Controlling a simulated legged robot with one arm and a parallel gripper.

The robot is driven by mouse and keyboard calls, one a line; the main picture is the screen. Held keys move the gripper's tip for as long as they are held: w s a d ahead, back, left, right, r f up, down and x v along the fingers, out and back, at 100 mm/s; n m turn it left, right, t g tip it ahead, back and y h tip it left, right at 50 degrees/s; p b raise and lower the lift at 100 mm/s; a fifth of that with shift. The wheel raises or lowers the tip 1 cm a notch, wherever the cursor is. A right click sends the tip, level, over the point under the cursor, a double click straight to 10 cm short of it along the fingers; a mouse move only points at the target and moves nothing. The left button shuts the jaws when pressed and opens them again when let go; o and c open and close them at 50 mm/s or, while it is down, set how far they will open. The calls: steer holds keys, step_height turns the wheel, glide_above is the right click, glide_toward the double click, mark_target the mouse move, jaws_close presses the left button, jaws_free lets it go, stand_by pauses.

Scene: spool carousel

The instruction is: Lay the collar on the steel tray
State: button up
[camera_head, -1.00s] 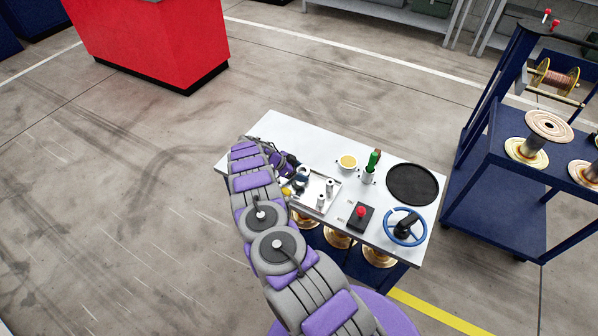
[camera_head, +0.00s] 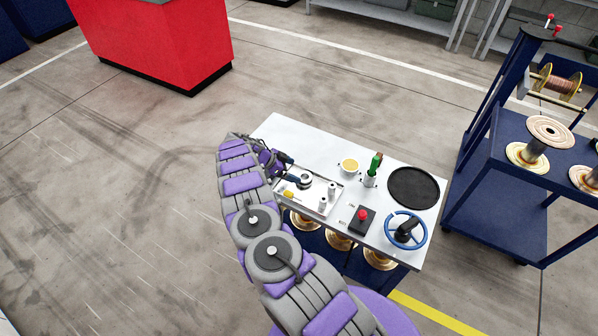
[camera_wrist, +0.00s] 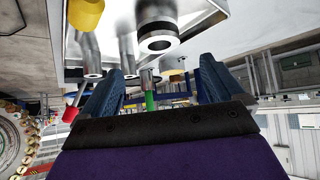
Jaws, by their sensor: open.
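The collar (camera_head: 305,181), a short steel ring with a dark band, sits on the steel tray (camera_head: 310,200) near its back left part. In the wrist view the collar (camera_wrist: 158,43) shows its dark round opening, above the gap between the fingers. My gripper (camera_head: 291,169) is at the tray's back left edge, just left of the collar. In the wrist view its two blue fingers (camera_wrist: 158,87) are spread wide with nothing held between them. The collar looks clear of both fingers. My arm hides part of the table's left side.
The tray also holds a yellow piece (camera_head: 289,194) and two small steel cylinders (camera_head: 332,189). Beside it stand a yellow cup (camera_head: 349,165), a green-handled tool in a holder (camera_head: 374,166), a red button box (camera_head: 362,219), a blue handwheel (camera_head: 406,231) and a black disc (camera_head: 413,187).

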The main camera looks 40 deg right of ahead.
steer(key=p+v, duration=0.2)
steer(key=v, duration=0.9)
steer(key=shift+a+r, duration=0.1)
